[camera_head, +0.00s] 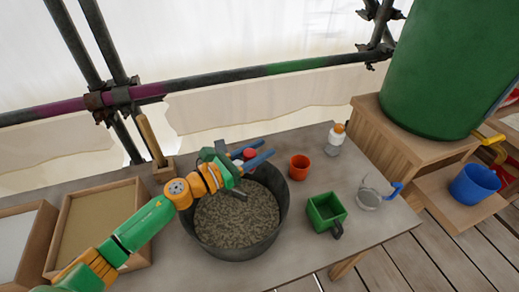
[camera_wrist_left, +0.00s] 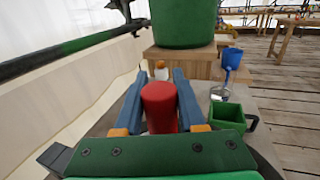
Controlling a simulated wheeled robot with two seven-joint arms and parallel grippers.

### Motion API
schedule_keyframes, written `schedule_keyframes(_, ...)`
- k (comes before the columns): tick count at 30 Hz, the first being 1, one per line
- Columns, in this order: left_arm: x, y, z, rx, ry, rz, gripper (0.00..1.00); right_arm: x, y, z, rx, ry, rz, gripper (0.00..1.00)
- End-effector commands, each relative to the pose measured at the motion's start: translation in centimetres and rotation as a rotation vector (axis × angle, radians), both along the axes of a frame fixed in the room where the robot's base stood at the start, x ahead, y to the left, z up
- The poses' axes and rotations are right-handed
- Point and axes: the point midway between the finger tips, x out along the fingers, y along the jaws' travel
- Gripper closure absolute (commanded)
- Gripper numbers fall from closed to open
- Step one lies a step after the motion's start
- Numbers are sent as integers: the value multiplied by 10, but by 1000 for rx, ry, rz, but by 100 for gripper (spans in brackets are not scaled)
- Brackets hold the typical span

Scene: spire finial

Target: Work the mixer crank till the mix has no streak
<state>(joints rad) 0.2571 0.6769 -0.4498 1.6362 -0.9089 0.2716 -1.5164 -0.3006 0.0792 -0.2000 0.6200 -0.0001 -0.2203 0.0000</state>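The mixer is a dark round tub (camera_head: 283,215) on the bench, holding a grey-brown, speckled mix (camera_head: 237,218). No clear streak shows in the visible part; the arm and gripper hide some of the far side. My left gripper (camera_head: 252,158) is over the tub's far rim, its blue fingers on either side of the red crank knob (camera_head: 250,154). The rest of the crank is hidden. My right gripper is out of view.
An orange cup (camera_head: 299,167), a white bottle (camera_head: 335,140), a green square container (camera_head: 326,212) and a clear jug (camera_head: 369,198) stand right of the tub. Wooden trays (camera_head: 98,222) lie left. A green barrel (camera_head: 440,70) and blue bucket (camera_head: 474,184) are beyond the bench.

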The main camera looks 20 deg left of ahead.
Motion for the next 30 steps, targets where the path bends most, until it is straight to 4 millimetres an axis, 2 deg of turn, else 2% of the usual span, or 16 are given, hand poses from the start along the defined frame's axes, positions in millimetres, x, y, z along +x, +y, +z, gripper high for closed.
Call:
schedule_keyframes(1, 0, 0, 0, 0, 0, -2, 79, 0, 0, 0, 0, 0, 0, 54)
schedule_keyframes(3, 0, 0, 0, 0, 0, -2, 98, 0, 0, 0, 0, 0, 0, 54)
schedule_keyframes(4, 0, 0, 0, 0, 0, -2, 100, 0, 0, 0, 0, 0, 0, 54)
schedule_keyframes(30, -1, 0, 0, 0, 1, -2, 100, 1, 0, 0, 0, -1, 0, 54)
